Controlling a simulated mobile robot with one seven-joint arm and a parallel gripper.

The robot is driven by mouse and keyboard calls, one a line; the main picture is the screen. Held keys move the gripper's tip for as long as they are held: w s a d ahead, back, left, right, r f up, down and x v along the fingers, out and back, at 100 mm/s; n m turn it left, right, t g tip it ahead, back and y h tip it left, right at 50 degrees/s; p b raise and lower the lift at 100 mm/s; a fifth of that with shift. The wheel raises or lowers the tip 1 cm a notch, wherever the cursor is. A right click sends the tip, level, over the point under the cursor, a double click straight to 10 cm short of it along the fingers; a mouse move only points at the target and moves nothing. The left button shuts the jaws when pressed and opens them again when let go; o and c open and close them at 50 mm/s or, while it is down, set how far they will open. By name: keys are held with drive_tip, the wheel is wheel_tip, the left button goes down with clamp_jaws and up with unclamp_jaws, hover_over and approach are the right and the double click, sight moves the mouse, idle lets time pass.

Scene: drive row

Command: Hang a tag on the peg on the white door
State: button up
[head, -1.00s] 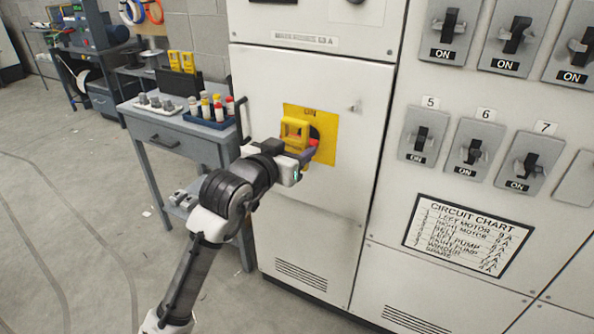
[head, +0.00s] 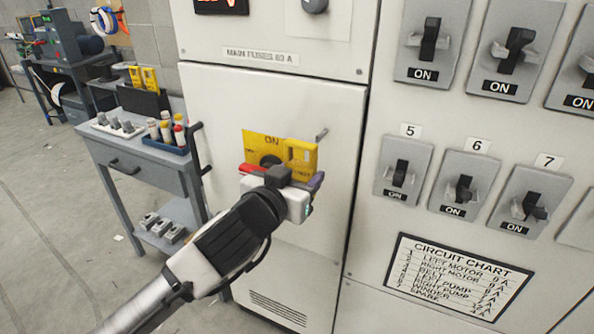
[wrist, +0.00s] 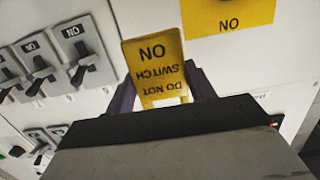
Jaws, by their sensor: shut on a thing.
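My gripper (head: 299,180) is shut on a yellow tag (head: 301,158). The tag stands up from the fingers in front of the right part of the yellow switch plate on the white door (head: 225,115). In the wrist view the tag (wrist: 156,68) shows its words "DO NOT SWITCH ON" upside down, between the two purple-grey fingers. The peg (head: 321,135) sticks out of the door, just above and right of the tag, and looks apart from it. I cannot make out the peg in the wrist view.
The yellow plate (head: 256,143) marked "ON" has a dark round switch with a red part, partly hidden by my gripper. A grey bench (head: 150,180) stands left, with two more yellow tags (head: 143,77) behind. Breaker switches (head: 462,190) line the panel at right.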

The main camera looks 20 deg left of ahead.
drive_tip(key=shift+w, duration=0.2)
drive_tip(key=shift+w+d+f+b, duration=0.1)
drive_tip(key=shift+w+f+b, duration=0.1)
drive_tip(key=shift+w, duration=1.7)
drive_tip(key=shift+w+d+f+b, duration=0.1)
drive_tip(key=shift+w+b, duration=0.05)
drive_tip(key=shift+w, duration=1.7)
drive_tip(key=shift+w+f+b, duration=0.45)
drive_tip(key=shift+w+f, duration=0.05)
drive_tip(key=shift+w, duration=0.2)
drive_tip(key=o, duration=1.1)
drive_tip(key=shift+c, duration=0.2)
drive_tip(key=shift+s, duration=0.15)
